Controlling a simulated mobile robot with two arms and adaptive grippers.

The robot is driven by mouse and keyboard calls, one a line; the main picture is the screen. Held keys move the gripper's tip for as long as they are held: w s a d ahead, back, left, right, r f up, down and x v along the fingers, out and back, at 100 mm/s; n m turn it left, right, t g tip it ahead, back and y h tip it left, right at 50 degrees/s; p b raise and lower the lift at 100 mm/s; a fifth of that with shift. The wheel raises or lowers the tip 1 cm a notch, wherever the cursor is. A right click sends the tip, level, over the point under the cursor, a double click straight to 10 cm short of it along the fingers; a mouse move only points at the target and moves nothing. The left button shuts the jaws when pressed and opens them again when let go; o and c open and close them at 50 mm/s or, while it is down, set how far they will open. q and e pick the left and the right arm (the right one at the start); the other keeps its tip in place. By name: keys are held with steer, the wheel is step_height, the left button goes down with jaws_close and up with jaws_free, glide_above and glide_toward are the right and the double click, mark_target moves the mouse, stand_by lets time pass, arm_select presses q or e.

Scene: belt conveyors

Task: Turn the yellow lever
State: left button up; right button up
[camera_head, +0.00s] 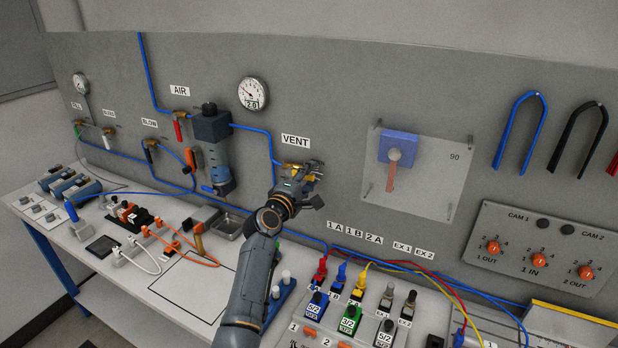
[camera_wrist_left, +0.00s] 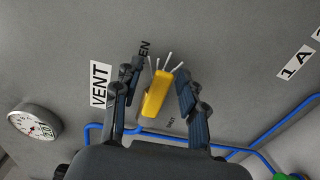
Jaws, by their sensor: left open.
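The yellow lever (camera_wrist_left: 156,94) is in the left wrist view, on the grey panel beside the VENT label (camera_wrist_left: 100,84). In the head view only small yellow parts (camera_head: 315,167) of it show behind my gripper, under the VENT label (camera_head: 295,141). My left gripper (camera_head: 308,178) is at the lever, coming from below. In the left wrist view my open gripper (camera_wrist_left: 155,98) has one finger on each side of the lever, with gaps visible on both sides. I cannot tell how deep the lever sits between the fingers. My right gripper is not in view.
A blue air line (camera_head: 272,150) runs down to the valve. A round gauge (camera_head: 252,93) is above left, and a filter unit (camera_head: 212,150) is to the left. A bench (camera_head: 130,262) with connectors and cables lies below. A clear plate with an orange handle (camera_head: 391,178) is to the right.

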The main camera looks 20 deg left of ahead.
arm_select(q)
steer(key=s+a, duration=0.2)
steer(key=s, duration=0.9)
steer(key=shift+s+a, duration=0.15)
steer(key=shift+s, duration=0.25)
